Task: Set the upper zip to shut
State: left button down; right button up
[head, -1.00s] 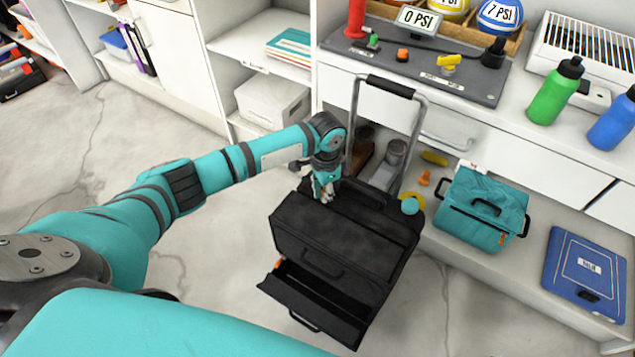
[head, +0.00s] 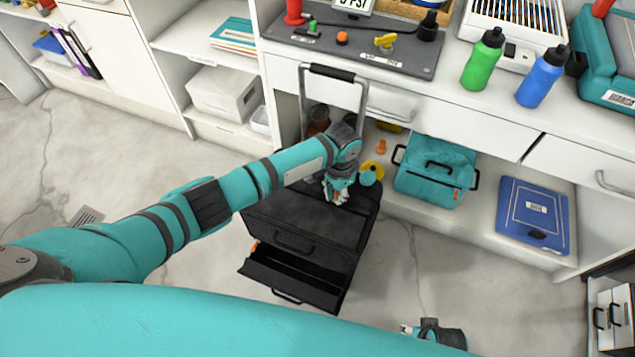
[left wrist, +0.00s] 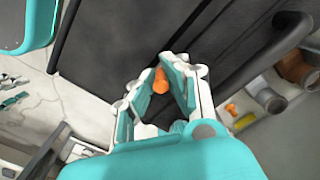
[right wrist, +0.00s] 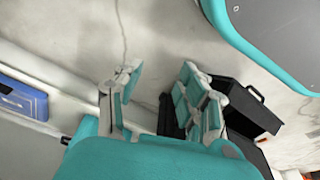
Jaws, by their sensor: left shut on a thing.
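The black wheeled case (head: 300,222) stands on the floor with its pull handle up, and its dark top also shows in the left wrist view (left wrist: 130,45). My left gripper (head: 337,196) is at the right part of the case top. In the left wrist view it is shut on an orange zip pull (left wrist: 160,82), held between the fingertips. The fingers hide most of the zip line there. The lower front compartment (head: 290,283) hangs open, with a small orange bit (head: 255,246) at its left. My right gripper (right wrist: 157,95) is open and empty, low over the floor.
A teal bag (head: 437,172) and a blue case (head: 532,215) sit on the low shelf right of the case. A yellow ring (head: 373,170) lies behind it. The counter (head: 440,95) overhangs behind. Bare floor (head: 430,265) is clear to the front right.

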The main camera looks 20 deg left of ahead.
aim_at(367, 212)
pick_arm(q)
jog(key=d, duration=0.4)
jog(key=s+d, duration=0.1)
jog(key=d, duration=0.2)
jog(key=shift+r, duration=0.1)
jog(key=shift+d, duration=0.8)
pick_arm(e)
jog(key=shift+s+f, duration=0.25)
jog(key=shift+f, duration=0.25)
jog(key=shift+s+f, duration=0.25)
jog(key=shift+f, duration=0.2)
pick_arm(q)
jog(key=c, duration=1.4)
grip_release()
jog(key=shift+d, duration=0.15)
pick_arm(e)
jog(key=shift+d, duration=0.1)
pick_arm(q)
jog(key=shift+r, duration=0.1)
jog(key=shift+w+r, duration=0.1)
jog(key=shift+r, duration=0.15)
jog(key=r, duration=1.1)
jog(key=shift+s, duration=0.25)
